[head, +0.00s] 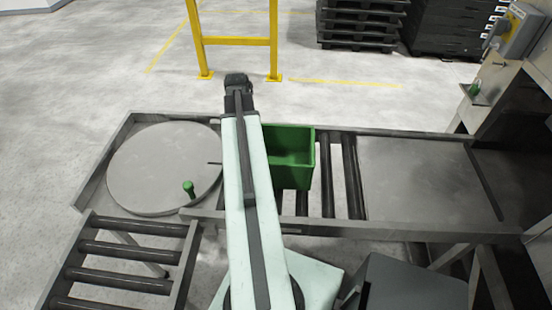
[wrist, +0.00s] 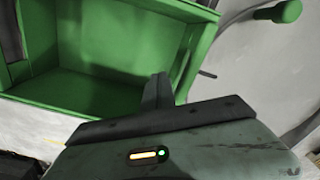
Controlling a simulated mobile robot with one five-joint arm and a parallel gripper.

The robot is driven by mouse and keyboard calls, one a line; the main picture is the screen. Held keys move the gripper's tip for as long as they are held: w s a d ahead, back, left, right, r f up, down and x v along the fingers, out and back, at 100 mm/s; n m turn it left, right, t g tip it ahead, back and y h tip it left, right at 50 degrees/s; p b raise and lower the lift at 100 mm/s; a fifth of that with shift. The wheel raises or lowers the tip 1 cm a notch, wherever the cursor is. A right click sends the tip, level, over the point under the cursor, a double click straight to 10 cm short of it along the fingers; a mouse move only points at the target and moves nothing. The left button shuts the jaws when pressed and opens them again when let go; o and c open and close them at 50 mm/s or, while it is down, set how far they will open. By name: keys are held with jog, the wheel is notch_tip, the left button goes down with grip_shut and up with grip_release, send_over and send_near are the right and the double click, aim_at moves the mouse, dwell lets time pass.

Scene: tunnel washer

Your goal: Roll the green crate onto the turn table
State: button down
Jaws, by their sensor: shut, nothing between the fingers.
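The green crate (head: 293,150) is open-topped and stands upright on the dark rollers, to the right of the turn table. My arm hides its left part in the head view. The turn table (head: 150,165) is a bare grey disc left of my arm, with a green-knobbed handle (head: 189,188) at its near edge. In the wrist view, the crate (wrist: 95,85) fills the upper left and looks empty. My gripper (wrist: 159,88) is shut and empty, its fingers overlapping the crate's rim at the turn-table side. I cannot tell whether they touch it.
A second roller track (head: 130,250) leads off the turn table at the near left. A flat grey plate (head: 420,180) lies right of the rollers. A yellow barrier (head: 236,41) and black pallets (head: 360,22) stand behind on open floor.

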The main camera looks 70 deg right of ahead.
jog(key=w+a, duration=0.3)
jog(key=w, duration=0.9)
jog(key=w+a, duration=0.4)
jog(key=w, duration=0.8)
jog(key=w+a, duration=0.4)
jog(key=w, duration=0.8)
jog(key=shift+w, duration=0.2)
dwell(0.8)
notch_tip(320, 180, up, 9)
jog(key=s+p, duration=0.3)
jog(key=p, duration=0.6)
jog(key=shift+d, duration=0.4)
dwell(0.5)
